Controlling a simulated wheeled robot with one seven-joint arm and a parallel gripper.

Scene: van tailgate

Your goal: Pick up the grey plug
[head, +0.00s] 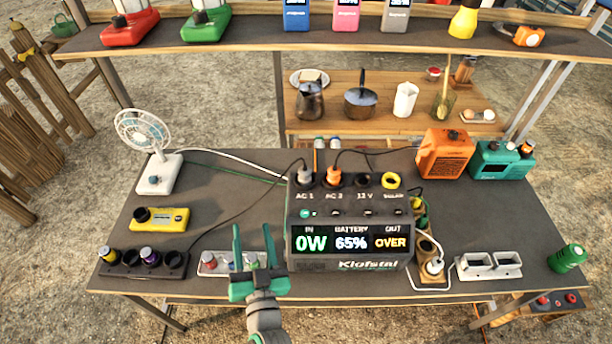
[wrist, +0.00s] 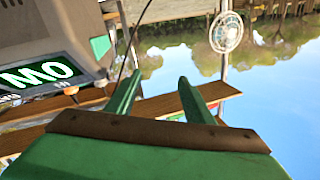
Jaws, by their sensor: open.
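The grey plug (head: 305,176) stands in the AC 1 socket on top of the power station (head: 347,262), with a dark cable arching off to the left. An orange plug (head: 334,177) stands beside it in the second AC socket. The display reads 0W in, 65% battery and OVER out. My green gripper (head: 252,228) is open and empty, in front of and left of the grey plug, close to the station's left side. In the wrist view my gripper (wrist: 160,78) has its fingers apart with nothing between them; the station (wrist: 45,45) appears at left, and I cannot make out the grey plug there.
A fan (head: 155,165), a yellow meter (head: 160,219) and a dark socket strip (head: 143,264) are on the left. An orange box (head: 445,155), a teal radio (head: 502,160) and a white double holder (head: 488,267) are on the right. A shelf (head: 330,35) spans the back above the table.

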